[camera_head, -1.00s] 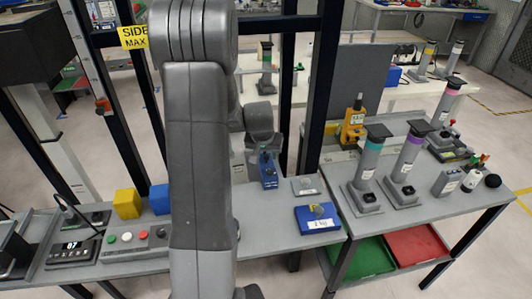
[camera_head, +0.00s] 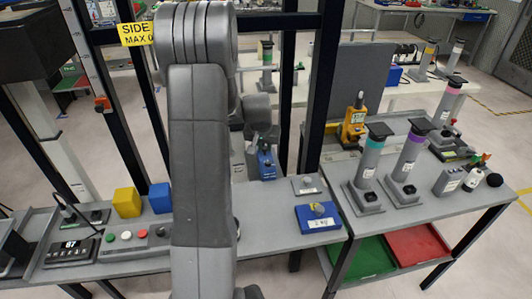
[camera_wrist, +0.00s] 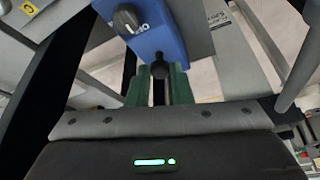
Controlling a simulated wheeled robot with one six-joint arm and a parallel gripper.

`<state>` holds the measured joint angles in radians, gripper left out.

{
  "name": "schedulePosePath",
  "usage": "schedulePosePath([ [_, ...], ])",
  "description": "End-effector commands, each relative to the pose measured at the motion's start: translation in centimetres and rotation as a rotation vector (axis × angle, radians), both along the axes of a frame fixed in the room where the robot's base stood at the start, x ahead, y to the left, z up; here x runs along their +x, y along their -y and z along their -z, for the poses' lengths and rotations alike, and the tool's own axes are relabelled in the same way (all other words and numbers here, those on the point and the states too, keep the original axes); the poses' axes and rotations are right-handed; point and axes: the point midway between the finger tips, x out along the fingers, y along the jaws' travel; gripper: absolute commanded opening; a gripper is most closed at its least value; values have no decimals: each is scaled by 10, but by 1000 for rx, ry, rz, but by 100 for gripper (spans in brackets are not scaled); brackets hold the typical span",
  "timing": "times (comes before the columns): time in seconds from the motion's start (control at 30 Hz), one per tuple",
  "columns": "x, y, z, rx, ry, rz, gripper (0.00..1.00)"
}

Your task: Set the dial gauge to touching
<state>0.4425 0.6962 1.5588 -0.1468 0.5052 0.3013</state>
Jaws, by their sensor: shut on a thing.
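A blue block with a black round knob and white lettering, seemingly the dial gauge (camera_wrist: 155,38), fills the top middle of the wrist view. In the head view the blue block (camera_head: 266,165) is beyond the bench, just right of my arm. My gripper (camera_wrist: 159,74) has green fingers shut on a dark round-ended stem at the block's near edge. My forearm hides part of the bench in the head view. I cannot tell what the block touches on its far side.
A grey plate with a knob (camera_head: 307,184) and a blue plate with a round piece (camera_head: 318,217) lie on the bench's right end. Yellow (camera_head: 126,202) and blue (camera_head: 160,198) cubes stand left of my arm. Dark frame posts (camera_head: 319,85) rise behind. Grey stands (camera_head: 369,165) occupy the right bench.

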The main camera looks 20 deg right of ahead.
Motion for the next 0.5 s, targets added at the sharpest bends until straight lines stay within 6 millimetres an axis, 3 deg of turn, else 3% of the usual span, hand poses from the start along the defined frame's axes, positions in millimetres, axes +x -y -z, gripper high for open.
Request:
schedulePosePath([
  [0.13,16,4,0,-1,3,-1,0],
  [0.47,17,4,0,-1,1,-1,0],
  [0.5,17,4,0,-1,1,-1,27],
])
